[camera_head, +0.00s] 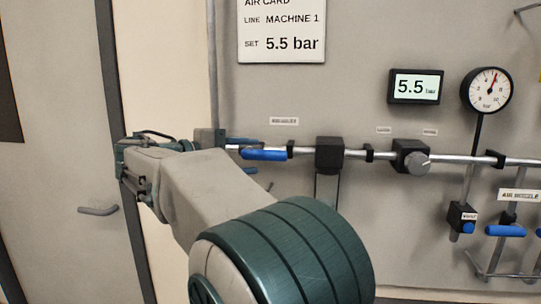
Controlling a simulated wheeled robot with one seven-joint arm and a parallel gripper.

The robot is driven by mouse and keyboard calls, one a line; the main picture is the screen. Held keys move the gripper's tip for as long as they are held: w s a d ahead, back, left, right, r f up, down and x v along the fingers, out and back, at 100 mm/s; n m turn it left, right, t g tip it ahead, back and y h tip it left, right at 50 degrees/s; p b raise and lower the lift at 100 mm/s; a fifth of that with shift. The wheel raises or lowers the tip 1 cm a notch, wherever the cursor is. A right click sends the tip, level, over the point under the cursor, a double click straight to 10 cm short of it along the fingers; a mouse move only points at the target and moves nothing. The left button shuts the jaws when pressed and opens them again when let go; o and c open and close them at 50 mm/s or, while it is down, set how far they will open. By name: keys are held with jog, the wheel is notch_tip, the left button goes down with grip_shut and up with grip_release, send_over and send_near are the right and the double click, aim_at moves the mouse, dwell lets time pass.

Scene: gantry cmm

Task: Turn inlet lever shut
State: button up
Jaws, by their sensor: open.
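The inlet lever (264,155) is a blue-sleeved handle at the left end of the silver air pipe. It lies about level, along the pipe and just below it. My gripper (222,142) is at the lever's left end, in front of the pipe's left end, with its jaws open. The lever's pivot and valve body are hidden behind my gripper and wrist. I cannot tell whether a finger touches the lever.
The pipe (340,154) runs right past a black filter block (329,154) and a regulator with a grey knob (416,161). A display (415,87) reads 5.5 bar beside a round gauge (487,90). Another blue handle (505,231) is at right. A door (60,200) stands left.

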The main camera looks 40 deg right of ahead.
aim_at(265, 156)
jog(key=d, duration=0.4)
jog(key=d+f, duration=0.1)
jog(key=d, duration=0.1)
jog(key=shift+s+d, duration=0.3)
jog(key=shift+d, duration=0.05)
